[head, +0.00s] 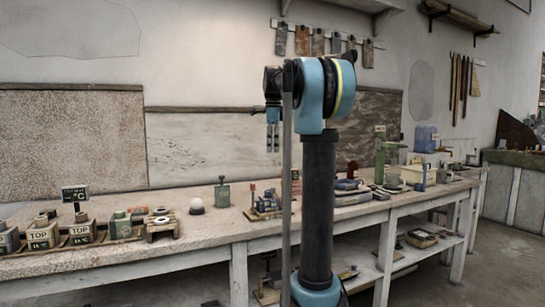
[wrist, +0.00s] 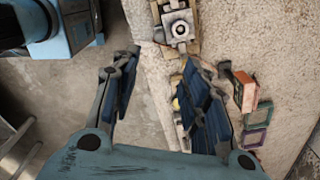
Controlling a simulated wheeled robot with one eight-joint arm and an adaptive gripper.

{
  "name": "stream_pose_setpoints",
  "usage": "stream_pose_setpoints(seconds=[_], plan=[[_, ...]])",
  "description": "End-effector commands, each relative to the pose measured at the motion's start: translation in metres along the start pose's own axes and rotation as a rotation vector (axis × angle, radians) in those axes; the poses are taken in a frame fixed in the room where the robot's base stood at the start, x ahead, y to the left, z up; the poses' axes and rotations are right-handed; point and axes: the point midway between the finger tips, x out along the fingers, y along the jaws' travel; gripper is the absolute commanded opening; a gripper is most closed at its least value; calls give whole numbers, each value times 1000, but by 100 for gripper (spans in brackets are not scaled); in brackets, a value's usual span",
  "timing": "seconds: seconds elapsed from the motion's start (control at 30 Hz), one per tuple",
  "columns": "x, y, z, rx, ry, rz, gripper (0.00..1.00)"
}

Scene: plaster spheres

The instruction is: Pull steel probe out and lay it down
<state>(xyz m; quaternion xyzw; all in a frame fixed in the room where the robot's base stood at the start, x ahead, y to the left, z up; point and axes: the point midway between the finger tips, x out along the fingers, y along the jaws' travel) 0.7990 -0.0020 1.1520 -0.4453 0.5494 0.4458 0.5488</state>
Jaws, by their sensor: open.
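I cannot make out the steel probe for sure in either view. A dark sign marked °C (head: 74,194) stands at the left of the bench, behind small blocks labelled TOP (head: 82,233). My gripper (head: 273,131) hangs in front of the wall panel, above bench height in the head view. In the wrist view my gripper (wrist: 160,100) has its blue-padded fingers spread apart, with nothing between them. Beyond the fingertips is a pale square block with a dark round centre (wrist: 179,29), apart from the gripper.
The long bench (head: 205,235) carries a white ball (head: 196,206), a green canister (head: 222,193) and a small wooden rack (head: 265,204). My arm hides part of the bench. An orange-red box (wrist: 243,91) and green-framed pieces (wrist: 257,113) lie right of the fingers.

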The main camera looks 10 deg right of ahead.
Motion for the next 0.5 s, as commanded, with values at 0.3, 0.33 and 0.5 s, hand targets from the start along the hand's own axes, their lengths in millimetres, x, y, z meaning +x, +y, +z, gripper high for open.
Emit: stream_pose_setpoints(seconds=[0.3,0.33,0.5], plan=[[35,0,0,1,0,0,42],[39,0,0,1,0,0,42],[67,0,0,1,0,0,42]])
